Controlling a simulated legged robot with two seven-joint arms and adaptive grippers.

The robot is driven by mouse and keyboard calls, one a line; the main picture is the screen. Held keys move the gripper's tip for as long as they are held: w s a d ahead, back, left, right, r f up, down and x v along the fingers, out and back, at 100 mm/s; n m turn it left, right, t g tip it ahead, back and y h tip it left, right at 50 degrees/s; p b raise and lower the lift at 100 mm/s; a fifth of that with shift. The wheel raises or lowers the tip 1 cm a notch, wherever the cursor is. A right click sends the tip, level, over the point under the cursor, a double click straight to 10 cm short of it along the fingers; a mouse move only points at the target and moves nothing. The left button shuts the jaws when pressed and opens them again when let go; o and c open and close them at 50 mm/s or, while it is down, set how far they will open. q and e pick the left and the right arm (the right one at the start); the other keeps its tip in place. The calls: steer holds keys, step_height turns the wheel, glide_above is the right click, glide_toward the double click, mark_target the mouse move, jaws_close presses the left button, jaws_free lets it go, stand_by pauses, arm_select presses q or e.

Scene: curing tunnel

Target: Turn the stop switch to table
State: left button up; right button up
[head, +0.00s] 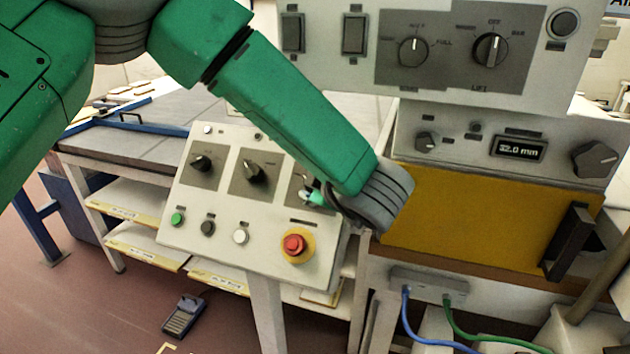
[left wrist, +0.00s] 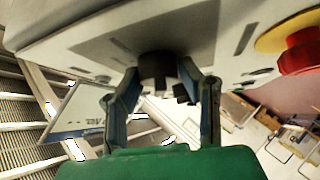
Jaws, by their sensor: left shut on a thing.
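A slanted white control panel (head: 215,228) carries three black rotary switches in a row. The left one (head: 202,162) and the middle one (head: 254,172) are clear in the head view. The right one is mostly hidden behind my left arm and gripper (head: 318,197). In the left wrist view my left gripper (left wrist: 172,80) is shut on a dark switch knob (left wrist: 156,68), its fingers on either side. The switch labels are too small or hidden, so I cannot tell which position it points to. My right gripper is not in view.
A red emergency button (head: 294,244) on a yellow ring sits just below my gripper; it also shows in the left wrist view (left wrist: 302,52). Green, black and white buttons line the panel. A cabinet with more knobs (head: 490,50) and a yellow door (head: 470,222) stands right.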

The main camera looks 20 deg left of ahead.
arm_select(q)
steer(key=shift+w+a+r, duration=0.15)
steer(key=shift+r, duration=0.1)
steer(key=o, duration=1.1)
steer(key=shift+f, duration=0.15)
steer(key=shift+s, duration=0.2)
steer(key=v, duration=1.1)
steer(key=shift+s+d, duration=0.15)
steer(key=shift+d, duration=0.15)
